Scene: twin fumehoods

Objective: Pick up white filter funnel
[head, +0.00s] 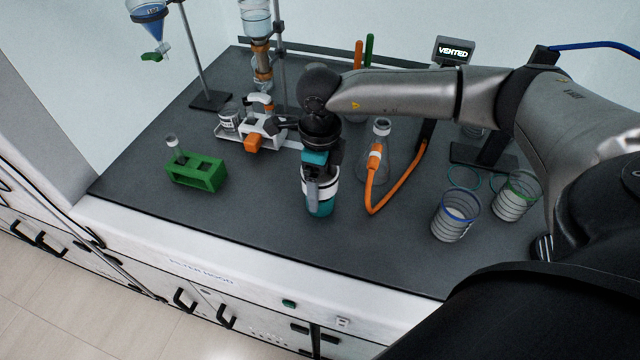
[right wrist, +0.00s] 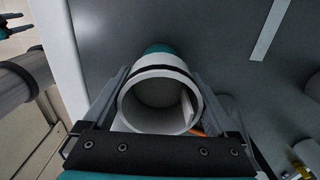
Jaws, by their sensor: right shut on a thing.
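The white filter funnel (head: 331,188) is upright near the middle of the bench, a white cylinder above a teal lower part. In the right wrist view I look into its round white mouth (right wrist: 184,84), with the teal part showing behind it. My right gripper (head: 313,190) points down over it and is shut on it, one finger on each side of the white wall in the wrist view. The gripper hides part of the funnel in the head view. Whether its base touches the bench is hard to tell.
A flask with an orange hose (head: 372,190) stands close right of the funnel. Two ribbed beakers (head: 452,222) are further right. A green rack (head: 198,172) is at left, and a white balance-like device (head: 270,140) is behind left. Front bench is clear.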

